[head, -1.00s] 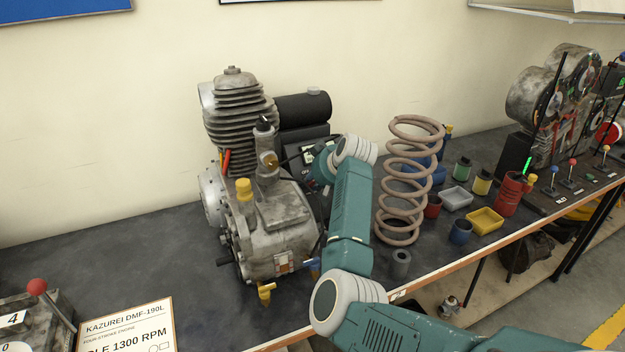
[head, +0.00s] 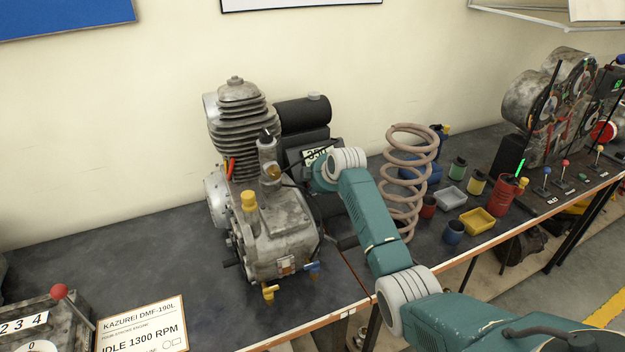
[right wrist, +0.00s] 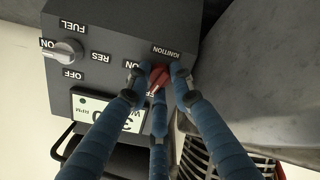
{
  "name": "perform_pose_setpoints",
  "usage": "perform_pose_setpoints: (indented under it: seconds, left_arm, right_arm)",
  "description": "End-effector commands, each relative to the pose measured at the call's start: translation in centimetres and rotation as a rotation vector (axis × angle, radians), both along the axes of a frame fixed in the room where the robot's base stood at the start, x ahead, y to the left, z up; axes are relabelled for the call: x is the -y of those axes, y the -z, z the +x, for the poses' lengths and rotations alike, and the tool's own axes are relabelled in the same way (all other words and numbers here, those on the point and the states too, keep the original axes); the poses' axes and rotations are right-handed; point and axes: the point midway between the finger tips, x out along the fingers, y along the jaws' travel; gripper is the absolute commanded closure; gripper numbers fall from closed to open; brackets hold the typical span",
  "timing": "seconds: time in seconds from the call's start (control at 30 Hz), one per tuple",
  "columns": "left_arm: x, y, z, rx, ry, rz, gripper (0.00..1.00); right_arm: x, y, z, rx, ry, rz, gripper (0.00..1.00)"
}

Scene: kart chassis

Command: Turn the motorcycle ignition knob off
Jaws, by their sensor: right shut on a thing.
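The red ignition knob (right wrist: 157,80) sits on a dark control box (right wrist: 100,22) under an IGNITION label, in the right wrist view. An ON label is beside it, and the OFF label is partly hidden behind a finger. My right gripper (right wrist: 161,87) has its blue fingers closed around the knob, so its exact pointing direction is hard to tell. In the head view my right gripper (head: 303,175) reaches the box behind the engine (head: 285,235), where the knob is hidden. My left gripper is not in view.
A grey fuel knob (right wrist: 66,51) is on the same box. In the head view a coil spring (head: 405,220) stands right of my arm, with small cups and trays beyond it. A sign (head: 140,325) stands at the front left.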

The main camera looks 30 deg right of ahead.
Motion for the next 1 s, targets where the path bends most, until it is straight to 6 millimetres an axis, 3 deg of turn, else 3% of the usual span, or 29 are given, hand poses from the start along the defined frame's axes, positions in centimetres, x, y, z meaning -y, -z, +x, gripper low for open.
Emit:
perform_pose_setpoints:
  seconds: [0.5,1.0]
  left_arm:
    - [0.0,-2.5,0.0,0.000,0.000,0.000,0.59]
    - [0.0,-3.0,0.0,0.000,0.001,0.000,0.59]
  right_arm:
    - [-0.1,-0.1,0.0,-0.020,-0.292,-0.324,1.00]
    - [-0.1,0.2,-0.1,-0.029,-0.402,-0.444,1.00]
